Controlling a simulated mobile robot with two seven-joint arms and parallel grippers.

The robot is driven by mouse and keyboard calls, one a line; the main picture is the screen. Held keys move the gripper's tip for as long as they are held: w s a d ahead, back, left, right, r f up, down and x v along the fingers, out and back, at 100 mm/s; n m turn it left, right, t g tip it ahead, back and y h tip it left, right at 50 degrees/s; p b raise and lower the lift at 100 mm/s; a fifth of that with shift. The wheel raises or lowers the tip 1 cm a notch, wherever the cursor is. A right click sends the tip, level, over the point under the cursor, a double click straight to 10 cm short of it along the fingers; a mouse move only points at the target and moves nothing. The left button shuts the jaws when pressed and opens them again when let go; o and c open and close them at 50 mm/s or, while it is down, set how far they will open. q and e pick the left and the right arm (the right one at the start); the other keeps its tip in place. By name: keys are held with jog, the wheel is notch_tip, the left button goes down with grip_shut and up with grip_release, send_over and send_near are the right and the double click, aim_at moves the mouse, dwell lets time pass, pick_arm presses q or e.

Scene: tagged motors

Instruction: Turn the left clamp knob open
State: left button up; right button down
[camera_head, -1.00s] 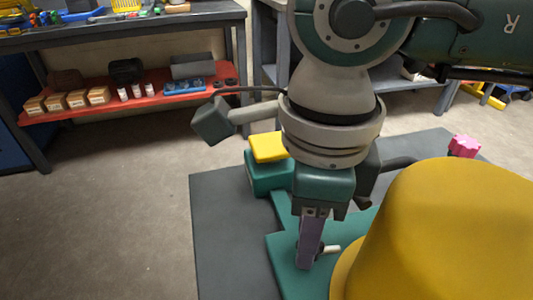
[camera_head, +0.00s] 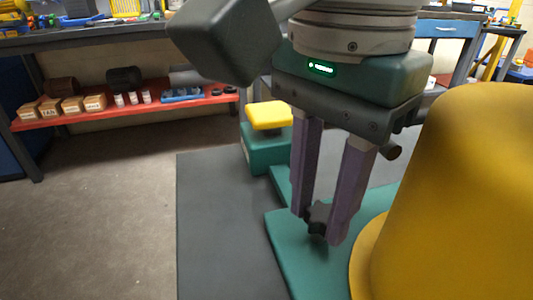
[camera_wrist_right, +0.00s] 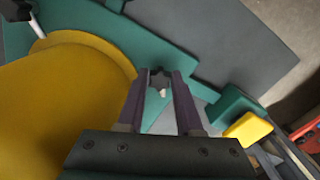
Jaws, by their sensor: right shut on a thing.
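A dark star-shaped clamp knob (camera_head: 318,217) sits low over the green fixture plate (camera_head: 290,262), left of the big yellow motor housing (camera_head: 450,190). My right gripper (camera_head: 322,225) reaches down from above, its two purple fingers on either side of the knob and shut on it. In the right wrist view the knob (camera_wrist_right: 159,79) shows between the fingertips, with a short pale shaft below it. My left gripper is not in view.
A yellow-topped green block (camera_head: 268,116) stands behind the fingers. The yellow housing is close on the right. A dark knob-like piece on a white rod (camera_wrist_right: 16,10) is beyond it. A red shelf (camera_head: 130,108) stands at back left.

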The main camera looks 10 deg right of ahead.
aim_at(318, 216)
jog(key=shift+n+b, duration=0.5)
jog(key=shift+n, duration=0.1)
jog(key=shift+r, duration=0.1)
jog(key=c, duration=0.8)
grip_release()
jog(key=shift+c, duration=0.2)
notch_tip(318, 216, up, 10)
jog(key=p, duration=0.1)
jog(key=shift+s, duration=0.1)
